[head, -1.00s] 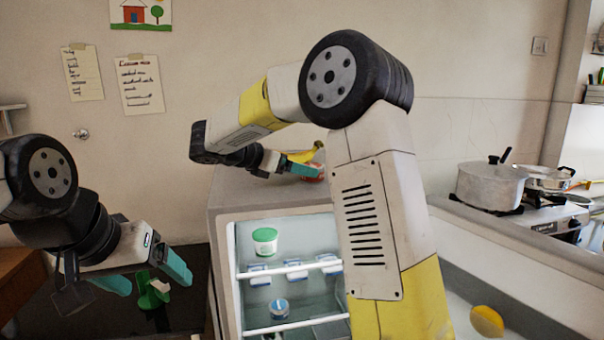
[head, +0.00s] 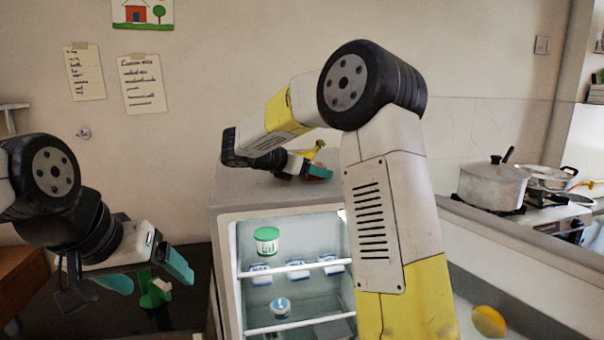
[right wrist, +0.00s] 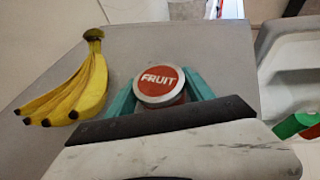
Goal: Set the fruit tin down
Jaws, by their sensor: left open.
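The fruit tin (right wrist: 160,84) has a red lid reading FRUIT and a silver rim, seen from above in the right wrist view. My right gripper (head: 311,170) has a teal finger against each side of the tin and is shut on it. In the head view only a bit of the red tin (head: 321,173) shows at the fingertips, by the top of the fridge (head: 262,192). Whether its base touches the top is hidden. My left gripper (head: 147,272) is open and empty at the lower left, well away from the tin.
Bananas (right wrist: 75,92) lie on the fridge top, left of the tin in the right wrist view. The open fridge holds a green-lidded tub (head: 266,240) and other containers. A green object (head: 152,290) is near my left gripper. A pot (head: 492,184) stands on the stove at right.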

